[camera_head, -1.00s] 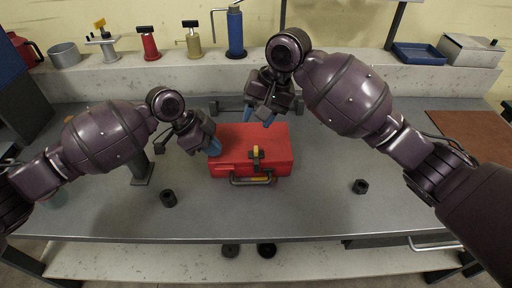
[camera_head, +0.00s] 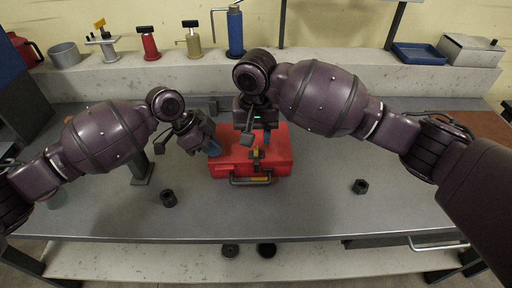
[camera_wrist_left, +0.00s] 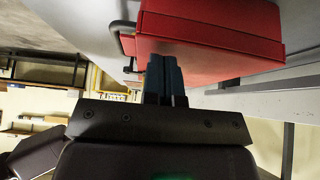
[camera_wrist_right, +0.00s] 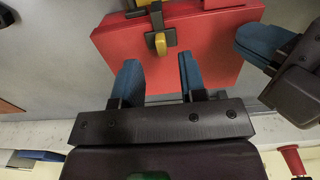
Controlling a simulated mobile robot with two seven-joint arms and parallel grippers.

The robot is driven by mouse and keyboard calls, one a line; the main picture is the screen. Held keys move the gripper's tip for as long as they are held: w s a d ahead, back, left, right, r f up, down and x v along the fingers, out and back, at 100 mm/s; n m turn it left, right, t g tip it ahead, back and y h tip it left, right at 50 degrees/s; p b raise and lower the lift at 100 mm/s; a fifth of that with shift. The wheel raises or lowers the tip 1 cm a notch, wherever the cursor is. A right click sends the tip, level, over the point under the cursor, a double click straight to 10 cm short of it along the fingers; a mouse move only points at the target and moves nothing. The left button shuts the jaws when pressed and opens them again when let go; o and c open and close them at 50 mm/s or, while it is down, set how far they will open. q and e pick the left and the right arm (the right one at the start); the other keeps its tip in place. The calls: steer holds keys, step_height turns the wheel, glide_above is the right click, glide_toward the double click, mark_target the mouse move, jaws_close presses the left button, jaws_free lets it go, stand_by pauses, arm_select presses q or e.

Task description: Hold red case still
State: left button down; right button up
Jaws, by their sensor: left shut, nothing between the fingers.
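The red case (camera_head: 228,165) lies flat on the grey bench, with its handle (camera_head: 238,181) toward the front edge and a yellow-and-black latch (camera_head: 257,155) on its front part. My left gripper (camera_head: 214,148) is shut and empty, with its blue fingertips against or very near the case's left side; the left wrist view shows the closed fingers (camera_wrist_left: 165,78) beside the case (camera_wrist_left: 215,35). My right gripper (camera_wrist_right: 158,78) is open above the case, pointing down, with its fingers apart behind the latch (camera_wrist_right: 160,42). Whether its fingertips touch the lid, I cannot tell.
A dark nut (camera_head: 169,198) stands front left of the case and another (camera_head: 360,186) to its right. The back shelf (camera_head: 330,70) carries tools, a blue tray (camera_head: 419,53) and a metal box (camera_head: 470,48).

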mark_target(256, 151)
steer(key=shift+f, duration=2.5)
steer(key=shift+c, duration=0.4)
jaws_close()
